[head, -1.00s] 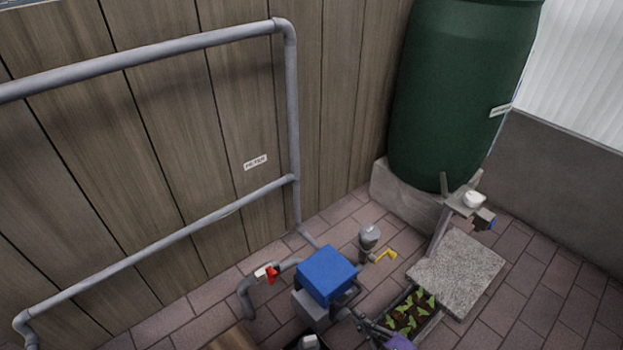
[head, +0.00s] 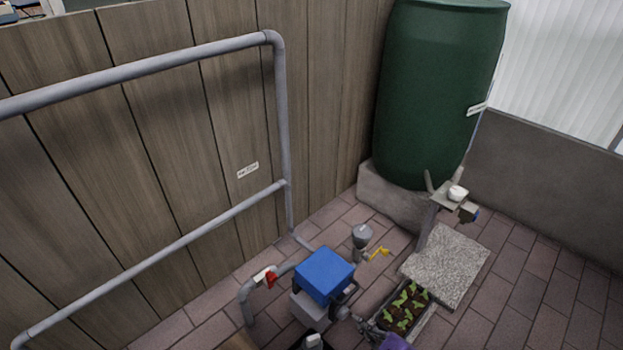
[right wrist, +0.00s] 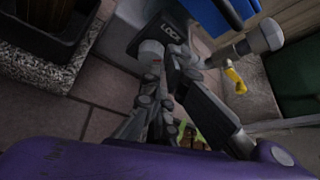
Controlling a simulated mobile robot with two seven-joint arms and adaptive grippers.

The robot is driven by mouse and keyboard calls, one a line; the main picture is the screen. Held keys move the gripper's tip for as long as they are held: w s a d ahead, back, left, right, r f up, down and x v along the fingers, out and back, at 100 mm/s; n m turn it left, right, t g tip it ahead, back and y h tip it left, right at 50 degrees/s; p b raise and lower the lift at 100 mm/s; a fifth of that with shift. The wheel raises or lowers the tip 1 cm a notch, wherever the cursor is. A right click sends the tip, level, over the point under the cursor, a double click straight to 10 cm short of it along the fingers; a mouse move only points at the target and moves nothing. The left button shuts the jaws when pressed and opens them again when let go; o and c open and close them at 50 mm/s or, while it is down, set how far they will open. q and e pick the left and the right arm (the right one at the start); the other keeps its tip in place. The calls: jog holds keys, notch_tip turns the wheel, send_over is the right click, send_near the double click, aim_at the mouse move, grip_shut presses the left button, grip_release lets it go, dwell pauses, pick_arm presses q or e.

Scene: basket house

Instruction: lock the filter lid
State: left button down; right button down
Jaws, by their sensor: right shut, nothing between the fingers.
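The filter is a grey box with a blue lid (head: 324,274) at the bottom centre of the head view. The lid sits on the grey body (head: 311,309). A dark latch or handle (head: 349,293) shows on its right side. In the right wrist view a dark plate (right wrist: 171,27) with lettering like "LOCK" is near the fingers, with the blue lid (right wrist: 232,12) above. My right gripper (head: 345,313) is shut and empty, close against the filter's right side. It also shows in the right wrist view (right wrist: 172,62). I cannot tell whether it touches the latch.
A grey capped fitting (head: 362,237) with a yellow handle (head: 379,252) stands behind the filter. A red-handled valve (head: 268,277) is to its left. A planter (head: 425,325) and stone slab (head: 447,265) lie to the right. A green barrel (head: 435,95) stands behind.

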aim_at(343, 314)
pick_arm(q)
jog(key=shift+w+d+f+b, duration=0.1)
jog(key=shift+w+f+b, duration=0.15)
jog(key=shift+w+b, duration=0.2)
pick_arm(e)
jog(key=w+a, duration=0.3)
jog(key=shift+w+a, duration=0.3)
jog(key=shift+a, duration=0.05)
pick_arm(q)
jog(key=shift+s+f, duration=0.2)
jog(key=shift+s, duration=0.05)
pick_arm(e)
jog(key=shift+f, duration=0.15)
